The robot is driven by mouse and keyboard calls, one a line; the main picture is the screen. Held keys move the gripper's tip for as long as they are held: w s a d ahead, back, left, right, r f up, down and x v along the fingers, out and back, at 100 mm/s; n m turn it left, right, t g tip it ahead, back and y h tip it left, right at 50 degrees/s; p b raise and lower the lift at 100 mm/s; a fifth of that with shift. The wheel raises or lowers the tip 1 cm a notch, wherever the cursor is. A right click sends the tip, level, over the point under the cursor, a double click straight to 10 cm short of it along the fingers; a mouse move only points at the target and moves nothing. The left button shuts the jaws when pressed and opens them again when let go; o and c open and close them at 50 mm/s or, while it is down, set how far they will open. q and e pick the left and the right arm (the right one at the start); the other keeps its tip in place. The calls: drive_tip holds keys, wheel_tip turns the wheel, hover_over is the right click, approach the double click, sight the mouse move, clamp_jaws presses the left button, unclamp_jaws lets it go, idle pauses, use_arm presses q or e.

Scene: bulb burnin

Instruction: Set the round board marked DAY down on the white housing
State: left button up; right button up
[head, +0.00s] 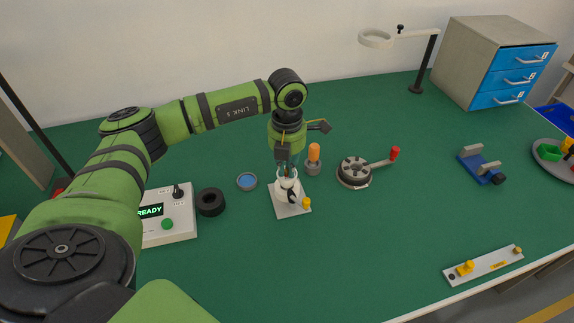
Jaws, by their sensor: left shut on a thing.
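My left gripper (287,171) points down over the white housing (287,185). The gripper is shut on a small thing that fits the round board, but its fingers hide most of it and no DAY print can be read. The housing stands on a pale square base plate (294,211) with a small yellow knob (306,203) at its front right corner. I cannot tell whether the board touches the housing. My right gripper is not in view.
An orange-handled piece (314,155) stands close to the right of my gripper. A round grey device with a red-knobbed crank (355,171) is further right. A black ring (210,202), a blue dish (247,181) and a READY box (168,216) are left.

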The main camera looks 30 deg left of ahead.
sight(287, 170)
use_arm(q)
drive_tip(key=shift+f, duration=0.1)
drive_tip(key=o, duration=0.8)
wheel_tip(287, 170, up, 12)
idle(0.5)
drive_tip(key=shift+f, duration=0.1)
idle(0.4)
